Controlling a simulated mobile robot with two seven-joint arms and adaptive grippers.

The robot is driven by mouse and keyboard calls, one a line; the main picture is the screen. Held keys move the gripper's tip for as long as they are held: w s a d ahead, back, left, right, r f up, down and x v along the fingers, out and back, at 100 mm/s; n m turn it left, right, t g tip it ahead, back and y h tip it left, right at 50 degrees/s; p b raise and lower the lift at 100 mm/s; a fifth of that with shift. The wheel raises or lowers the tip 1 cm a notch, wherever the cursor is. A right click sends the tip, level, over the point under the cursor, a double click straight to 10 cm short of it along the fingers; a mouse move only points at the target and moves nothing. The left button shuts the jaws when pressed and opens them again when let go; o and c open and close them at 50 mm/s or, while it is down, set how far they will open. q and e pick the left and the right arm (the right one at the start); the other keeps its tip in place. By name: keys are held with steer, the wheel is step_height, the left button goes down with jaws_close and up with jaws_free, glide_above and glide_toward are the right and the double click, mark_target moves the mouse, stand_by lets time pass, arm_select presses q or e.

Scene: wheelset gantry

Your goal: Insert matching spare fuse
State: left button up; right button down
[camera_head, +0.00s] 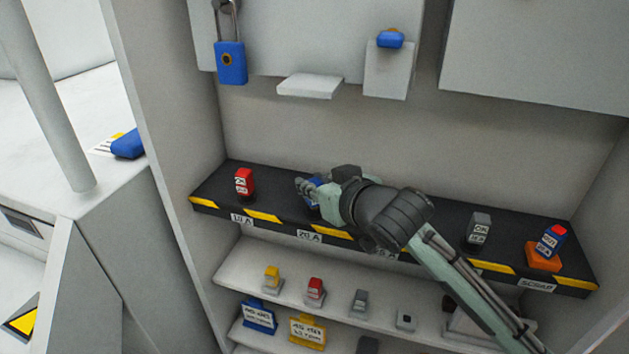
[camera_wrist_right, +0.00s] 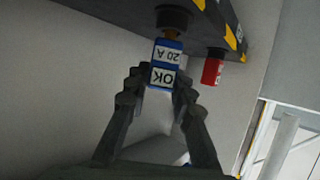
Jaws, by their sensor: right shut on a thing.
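My right gripper (camera_head: 306,190) reaches in from the right over the black shelf (camera_head: 275,198) and is shut on a blue fuse (camera_head: 316,191), at the 20 A label. In the right wrist view the blue fuse (camera_wrist_right: 166,64) reads "OK" and "20 A" and sits between the fingertips of the right gripper (camera_wrist_right: 160,80). Its far end is at a dark round socket (camera_wrist_right: 173,18) on the shelf; I cannot tell whether it is fully seated. A red fuse (camera_head: 244,183) stands at the left end of the shelf and also shows in the wrist view (camera_wrist_right: 211,72). My left gripper is out of view.
A grey fuse (camera_head: 479,229) stands right of my arm. A blue-and-red fuse (camera_head: 551,241) sits on an orange block (camera_head: 543,257) by the SCRAP label. Lower shelves (camera_head: 240,270) hold several small fuses and tags. A blue padlock (camera_head: 231,62) hangs above.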

mark_target(314, 182)
steer(key=shift+f, duration=0.25)
steer(key=c, duration=1.2)
jaws_free()
step_height(314, 182, up, 10)
steer(key=shift+r, duration=0.1)
